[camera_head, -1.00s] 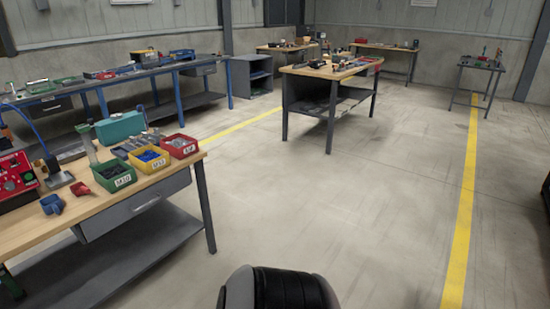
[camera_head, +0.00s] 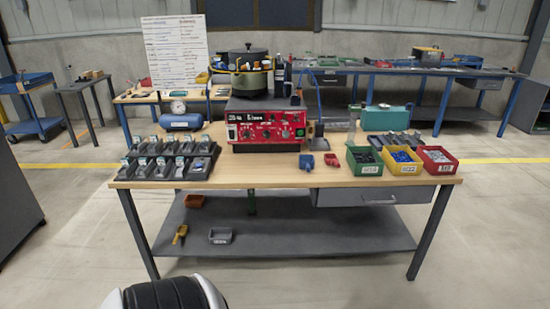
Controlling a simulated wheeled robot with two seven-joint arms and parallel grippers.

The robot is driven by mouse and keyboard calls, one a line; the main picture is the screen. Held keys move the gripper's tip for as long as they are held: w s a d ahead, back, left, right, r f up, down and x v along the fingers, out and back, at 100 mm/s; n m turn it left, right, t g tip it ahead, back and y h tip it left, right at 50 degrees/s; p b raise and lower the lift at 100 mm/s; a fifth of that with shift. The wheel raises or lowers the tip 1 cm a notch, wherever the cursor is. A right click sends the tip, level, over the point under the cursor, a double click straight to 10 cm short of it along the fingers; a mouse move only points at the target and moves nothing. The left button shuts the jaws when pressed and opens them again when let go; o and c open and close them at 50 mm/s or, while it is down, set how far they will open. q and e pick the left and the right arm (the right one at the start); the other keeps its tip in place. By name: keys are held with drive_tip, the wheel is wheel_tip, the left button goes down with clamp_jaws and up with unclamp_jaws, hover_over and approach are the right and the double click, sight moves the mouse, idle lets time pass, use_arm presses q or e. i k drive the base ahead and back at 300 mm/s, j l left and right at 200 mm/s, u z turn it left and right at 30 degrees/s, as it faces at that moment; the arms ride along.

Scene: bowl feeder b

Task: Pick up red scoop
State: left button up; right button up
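A small red scoop (camera_head: 331,159) lies on the wooden top of the workbench (camera_head: 262,178), right of the middle. A blue scoop (camera_head: 306,161) lies just to its left, with a small gap between them. Neither of my grippers is in view. A black and white rounded part of my own body shows at the bottom edge.
The red feeder machine (camera_head: 266,128) stands behind the scoops to the left. Green (camera_head: 364,161), yellow (camera_head: 402,159) and red (camera_head: 437,159) bins stand to the right. A dark rack (camera_head: 170,160) stands at the left. The floor in front is clear.

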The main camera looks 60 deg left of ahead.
sight(330, 159)
drive_tip(key=u, duration=1.55)
